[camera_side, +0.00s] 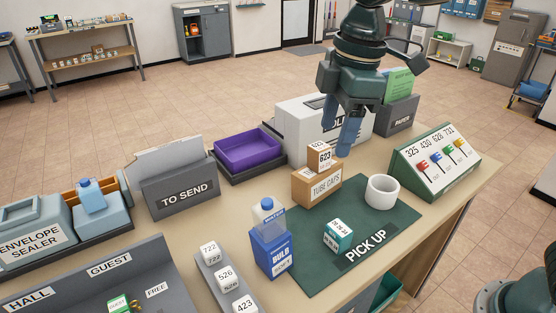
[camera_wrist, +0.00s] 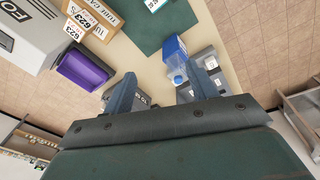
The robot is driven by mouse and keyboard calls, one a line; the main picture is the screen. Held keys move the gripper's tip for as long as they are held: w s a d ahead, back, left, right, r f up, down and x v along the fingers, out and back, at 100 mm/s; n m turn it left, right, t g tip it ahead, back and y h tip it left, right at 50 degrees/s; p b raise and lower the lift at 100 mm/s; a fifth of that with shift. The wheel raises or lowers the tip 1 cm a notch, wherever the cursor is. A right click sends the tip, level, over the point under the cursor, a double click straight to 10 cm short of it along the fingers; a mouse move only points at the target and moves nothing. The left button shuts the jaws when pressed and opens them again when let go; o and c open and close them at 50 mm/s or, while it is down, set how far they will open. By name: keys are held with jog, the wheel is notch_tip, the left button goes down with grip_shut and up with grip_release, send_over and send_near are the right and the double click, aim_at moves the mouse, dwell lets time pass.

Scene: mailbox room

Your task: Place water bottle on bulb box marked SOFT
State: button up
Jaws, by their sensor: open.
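A pale water bottle with a blue cap (camera_side: 267,217) stands upright on top of the blue bulb box (camera_side: 271,254), near the left edge of the green mat. The small print on the box is too blurred to read surely. In the wrist view the blue box (camera_wrist: 173,46) and the bottle's blue cap (camera_wrist: 178,80) show beyond my fingers. My gripper (camera_side: 341,138) is open and empty, raised behind the tube caps box and well apart from the bottle. Its two spread fingers (camera_wrist: 162,72) show in the wrist view.
Numbered cubes (camera_side: 227,278) stand in a grey tray. Another blue-capped bottle (camera_side: 91,196) is by the envelope sealer.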

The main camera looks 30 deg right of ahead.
jog(key=s+d+f+m+t, duration=0.3)
jog(key=s+d+m+t, duration=0.1)
jog(key=s+d+m, duration=0.9)
jog(key=s+d, duration=0.3)
jog(key=s, duration=0.2)
jog(key=shift+h, duration=0.3)
